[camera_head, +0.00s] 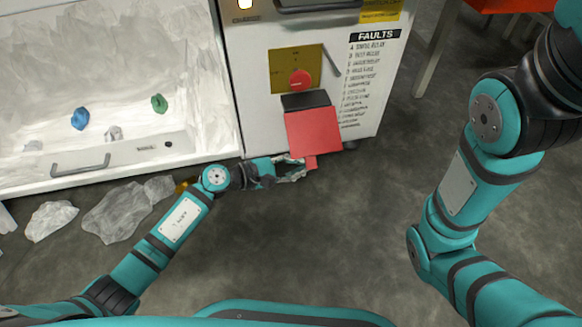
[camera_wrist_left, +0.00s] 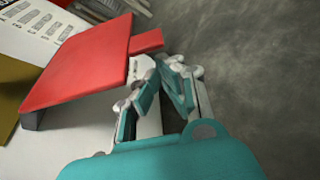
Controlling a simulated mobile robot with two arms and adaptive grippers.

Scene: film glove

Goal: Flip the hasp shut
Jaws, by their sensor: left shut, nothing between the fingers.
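The hasp is a red plate (camera_head: 314,132) with a small tab at its lower edge, hanging open from a dark hinge block (camera_head: 305,100) on the white cabinet front. Above it is a brass-coloured plate (camera_head: 283,58) with a round red knob (camera_head: 301,80). My left gripper (camera_head: 298,168) is shut and empty, at the hasp's lower edge next to the tab. In the left wrist view the hasp (camera_wrist_left: 85,62) stands out to the left of the shut fingers (camera_wrist_left: 166,75); whether they touch it I cannot tell. My right gripper is out of view.
A clear-fronted compartment (camera_head: 100,155) with crumpled film and small coloured lumps is at left. Crumpled film (camera_head: 125,210) lies on the floor below it. A red-topped table (camera_head: 495,5) stands at top right. The floor in the middle is clear.

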